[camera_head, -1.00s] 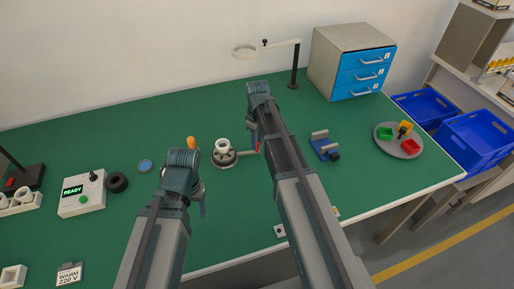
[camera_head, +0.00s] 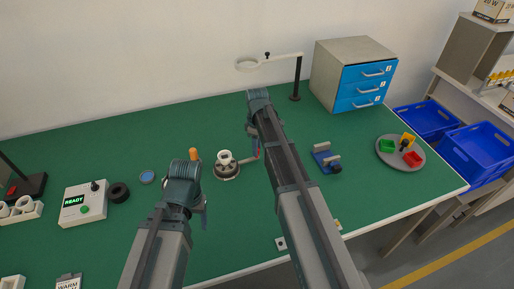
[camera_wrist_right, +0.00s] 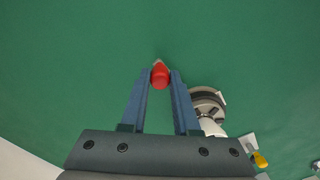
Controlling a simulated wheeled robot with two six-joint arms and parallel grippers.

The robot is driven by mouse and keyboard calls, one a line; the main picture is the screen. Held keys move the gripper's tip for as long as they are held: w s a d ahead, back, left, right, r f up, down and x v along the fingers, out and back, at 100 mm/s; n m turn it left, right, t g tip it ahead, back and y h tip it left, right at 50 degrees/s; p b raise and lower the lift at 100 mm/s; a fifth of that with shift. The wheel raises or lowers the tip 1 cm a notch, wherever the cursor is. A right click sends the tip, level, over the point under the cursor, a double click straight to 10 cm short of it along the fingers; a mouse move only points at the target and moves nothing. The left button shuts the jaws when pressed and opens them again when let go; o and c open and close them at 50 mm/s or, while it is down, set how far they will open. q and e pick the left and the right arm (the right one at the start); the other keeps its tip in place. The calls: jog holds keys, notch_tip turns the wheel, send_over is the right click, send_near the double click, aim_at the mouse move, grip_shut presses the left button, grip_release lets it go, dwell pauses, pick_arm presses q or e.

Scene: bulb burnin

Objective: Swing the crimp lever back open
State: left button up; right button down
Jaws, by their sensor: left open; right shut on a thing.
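The crimp fixture (camera_head: 227,173) is a round grey base with a white socket part (camera_head: 225,157) on top. Its lever reaches out to the right, towards the back, and ends in a red knob (camera_wrist_right: 160,76). My right gripper (camera_wrist_right: 160,80) is shut on the red knob, which sits between its fingertips. In the head view the right gripper (camera_head: 254,146) partly covers the lever end. The fixture also shows right of the fingers in the right wrist view (camera_wrist_right: 207,101). My left gripper (camera_head: 203,207) is open, left of and nearer than the fixture; its fingers are mostly hidden.
An orange-tipped item (camera_head: 194,154) stands behind the left gripper. A READY box (camera_head: 83,206), black ring (camera_head: 119,192) and blue disc (camera_head: 147,177) lie left. A blue clamp-like stand (camera_head: 326,160) and round tray (camera_head: 386,153) are right. Green table between is clear.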

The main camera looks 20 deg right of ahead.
jog(key=c, duration=0.6)
grip_release()
jog(key=shift+w, duration=0.15)
jog(key=shift+c, duration=0.2)
pick_arm(q)
jog(key=shift+r, duration=0.2)
pick_arm(e)
jog(key=shift+r, duration=0.15)
pick_arm(q)
notch_tip(320, 180, up, 14)
jog(key=p, duration=1.4)
jog(key=shift+f, duration=0.25)
pick_arm(e)
notch_tip(320, 180, up, 14)
jog(key=shift+f, duration=0.2)
